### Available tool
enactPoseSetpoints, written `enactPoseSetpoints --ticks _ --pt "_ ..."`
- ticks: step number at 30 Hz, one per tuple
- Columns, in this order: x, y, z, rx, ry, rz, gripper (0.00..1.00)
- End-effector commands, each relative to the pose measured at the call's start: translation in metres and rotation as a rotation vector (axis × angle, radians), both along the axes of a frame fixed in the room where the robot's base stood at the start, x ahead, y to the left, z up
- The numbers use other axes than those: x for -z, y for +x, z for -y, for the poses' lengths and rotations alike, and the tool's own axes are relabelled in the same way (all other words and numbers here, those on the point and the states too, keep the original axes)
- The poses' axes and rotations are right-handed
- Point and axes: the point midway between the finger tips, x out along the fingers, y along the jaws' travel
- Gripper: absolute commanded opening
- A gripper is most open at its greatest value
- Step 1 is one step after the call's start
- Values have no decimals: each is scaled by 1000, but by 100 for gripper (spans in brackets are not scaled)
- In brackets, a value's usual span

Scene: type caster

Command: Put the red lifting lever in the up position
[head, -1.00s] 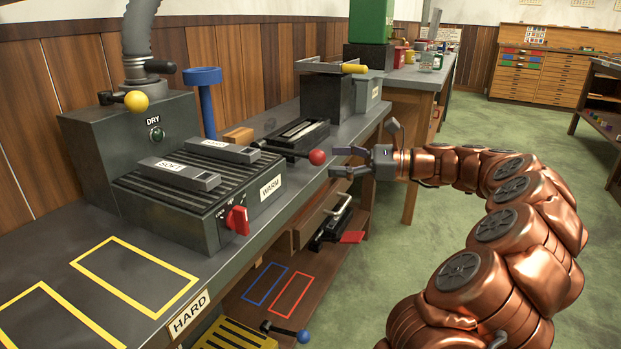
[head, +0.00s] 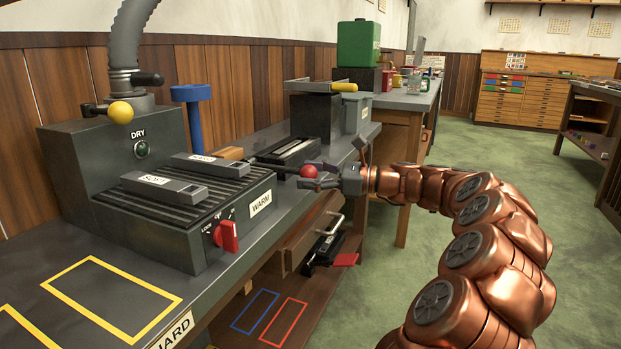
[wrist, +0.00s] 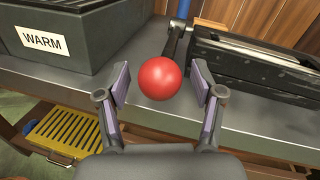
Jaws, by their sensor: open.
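The lifting lever ends in a red ball knob (head: 308,171), with a dark rod running left and back towards the black casting mould (head: 297,151) on the bench. In the wrist view the red ball (wrist: 160,78) sits between the two finger pads, with a gap on the right side and a gap on the left. The dark lever rod (wrist: 177,42) rises behind the ball. My gripper (head: 318,176) is open around the ball; in the wrist view my gripper (wrist: 163,84) has both fingers apart. The head view partly hides the fingers around the ball.
The warm-labelled heater (head: 185,200) with a red switch (head: 227,236) stands left of my gripper. An open drawer (head: 312,228) is below the bench front. A yellow slotted tray (wrist: 65,133) is lower left in the wrist view. Green floor (head: 400,270) is clear at right.

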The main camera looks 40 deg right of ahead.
Motion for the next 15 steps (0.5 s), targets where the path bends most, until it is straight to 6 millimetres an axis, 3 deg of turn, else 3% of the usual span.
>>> enactPoseSetpoints --ticks 6,15 --pt "0 0 0 1 0 0 67" --pt "0 0 0 1 0 0 36"
